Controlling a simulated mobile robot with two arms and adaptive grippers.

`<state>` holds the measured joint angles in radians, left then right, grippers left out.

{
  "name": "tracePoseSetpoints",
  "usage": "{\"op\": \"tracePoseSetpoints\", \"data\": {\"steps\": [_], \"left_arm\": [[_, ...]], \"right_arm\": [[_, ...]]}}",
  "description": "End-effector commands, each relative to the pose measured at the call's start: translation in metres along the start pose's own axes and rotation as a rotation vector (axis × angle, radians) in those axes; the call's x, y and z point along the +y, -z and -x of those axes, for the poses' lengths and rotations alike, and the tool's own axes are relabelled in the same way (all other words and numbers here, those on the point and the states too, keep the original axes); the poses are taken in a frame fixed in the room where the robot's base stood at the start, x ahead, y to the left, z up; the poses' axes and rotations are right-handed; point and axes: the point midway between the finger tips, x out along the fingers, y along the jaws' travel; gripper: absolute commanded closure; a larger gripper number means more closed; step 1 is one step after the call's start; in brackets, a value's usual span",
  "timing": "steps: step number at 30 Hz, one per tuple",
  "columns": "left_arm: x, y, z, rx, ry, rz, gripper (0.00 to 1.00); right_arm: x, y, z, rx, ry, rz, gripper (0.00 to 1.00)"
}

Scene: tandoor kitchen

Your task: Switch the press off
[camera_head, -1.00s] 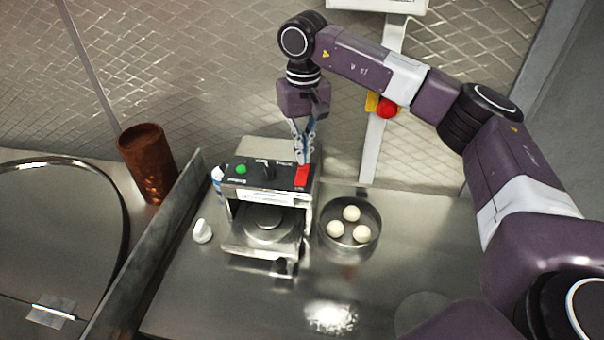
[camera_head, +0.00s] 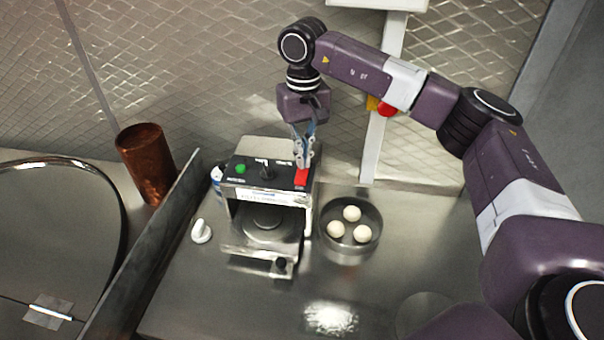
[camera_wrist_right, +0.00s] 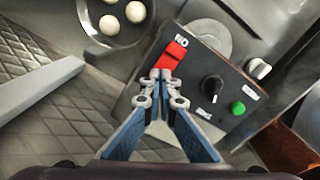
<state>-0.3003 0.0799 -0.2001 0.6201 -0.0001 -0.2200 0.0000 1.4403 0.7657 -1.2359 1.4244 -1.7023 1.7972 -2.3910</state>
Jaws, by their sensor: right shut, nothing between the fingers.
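The press (camera_head: 262,242) is a metal box with a black control panel on top, standing on the steel counter. Its panel carries a red rocker switch (camera_head: 301,177), a black knob (camera_head: 267,172) and a green button (camera_head: 240,168). The right wrist view also shows the red switch (camera_wrist_right: 173,57), the knob (camera_wrist_right: 211,89) and the green button (camera_wrist_right: 238,108). My right gripper (camera_head: 304,164) is shut and empty, pointing down, its tips right at the red switch's near edge in the wrist view (camera_wrist_right: 161,77). I cannot tell whether they touch it. My left gripper is not in view.
A round pan (camera_head: 350,246) with three dough balls stands right of the press. A white knob-like piece (camera_head: 201,231) lies at its left. A steel divider (camera_head: 150,250) and a brown cylinder (camera_head: 147,165) stand farther left. Free counter lies in front and right.

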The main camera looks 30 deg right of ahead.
Motion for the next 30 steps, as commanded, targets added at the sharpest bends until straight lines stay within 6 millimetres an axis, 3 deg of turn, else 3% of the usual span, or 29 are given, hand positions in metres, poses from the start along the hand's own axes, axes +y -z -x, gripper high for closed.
{"op": "tracePoseSetpoints", "data": {"steps": [16,30], "left_arm": [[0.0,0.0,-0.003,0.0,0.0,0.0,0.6],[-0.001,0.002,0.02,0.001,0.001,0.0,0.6]], "right_arm": [[0.0,0.0,-0.005,0.0,0.0,0.0,1.0],[0.0,0.0,0.03,0.001,0.001,0.0,1.0]]}}
